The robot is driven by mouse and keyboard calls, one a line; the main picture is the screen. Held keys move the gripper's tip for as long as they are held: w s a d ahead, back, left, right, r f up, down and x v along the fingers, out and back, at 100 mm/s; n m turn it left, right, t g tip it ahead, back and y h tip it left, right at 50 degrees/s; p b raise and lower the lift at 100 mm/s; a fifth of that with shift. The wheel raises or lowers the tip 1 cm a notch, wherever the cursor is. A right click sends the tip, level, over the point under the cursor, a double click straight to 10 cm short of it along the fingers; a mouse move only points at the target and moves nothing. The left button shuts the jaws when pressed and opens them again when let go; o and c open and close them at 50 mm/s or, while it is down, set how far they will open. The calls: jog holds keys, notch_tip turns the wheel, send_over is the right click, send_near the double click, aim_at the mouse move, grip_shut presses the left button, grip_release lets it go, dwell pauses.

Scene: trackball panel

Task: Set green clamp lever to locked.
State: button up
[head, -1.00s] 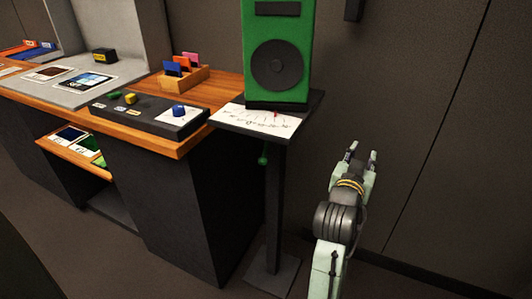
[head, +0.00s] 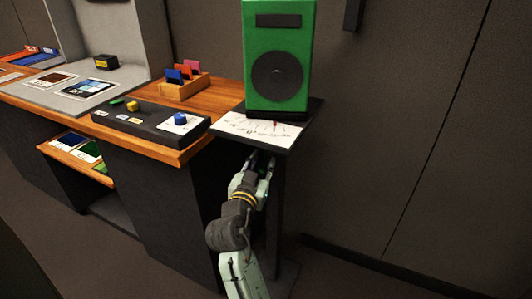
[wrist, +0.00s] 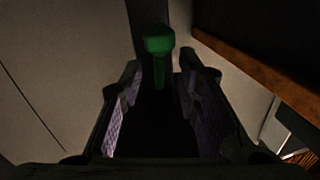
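The green clamp lever (wrist: 159,62) shows in the wrist view as a rounded green knob on a thin stem, in front of a dark post. It lies ahead of and roughly between my fingertips, with gaps on both sides. My gripper (head: 262,163) is open, fingers pointing up, just under the small dark platform (head: 300,128) in the head view. Its two fingers also show in the wrist view (wrist: 160,80). In the head view the lever is hidden behind my gripper. I cannot tell exactly how deep it sits between the fingers.
The wooden desk (head: 165,143) with a dark control box (head: 150,120) is close on the left. Free floor and bare wall lie to the right.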

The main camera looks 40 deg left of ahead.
aim_at(265, 158)
jog(key=shift+x, duration=1.8)
jog(key=shift+c, duration=0.6)
grip_shut()
